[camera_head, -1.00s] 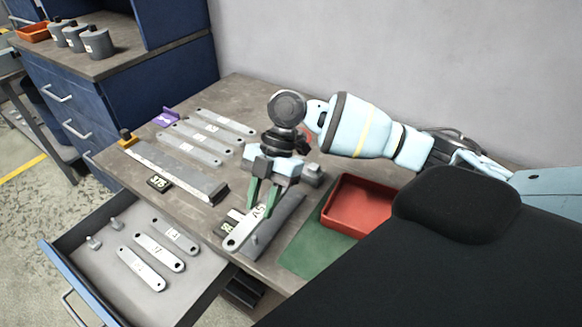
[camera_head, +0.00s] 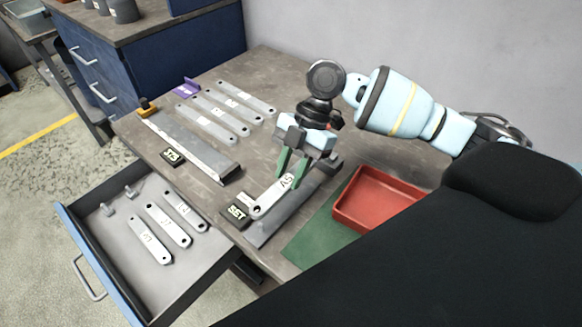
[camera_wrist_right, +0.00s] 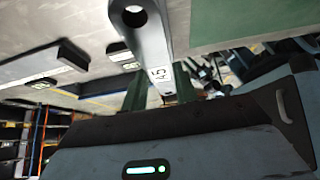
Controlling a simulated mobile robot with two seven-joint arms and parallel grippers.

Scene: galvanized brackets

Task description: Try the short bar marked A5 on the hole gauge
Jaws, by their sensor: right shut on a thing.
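The short bar marked A5 (camera_head: 272,196) is pale metal, with a hole at its near end. My right gripper (camera_head: 290,170) is shut on it, with green fingers on either side near its label. In the right wrist view, bar A5 (camera_wrist_right: 152,42) runs up from between the fingers (camera_wrist_right: 160,92), its hole at the top. A long dark grey fixture (camera_head: 266,231), likely the hole gauge, lies below and beside the bar. A block (camera_head: 328,162) stands at its far end. A black tag reading SET (camera_head: 237,212) is beside it. I cannot tell whether bar and fixture touch. My left gripper is not in view.
A red tray (camera_head: 375,200) and green mat (camera_head: 310,238) lie right of the fixture. Several bars (camera_head: 228,110) lie at the back left, near a long flat gauge (camera_head: 195,147) tagged 375. An open drawer (camera_head: 100,262) with three bars juts out in front.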

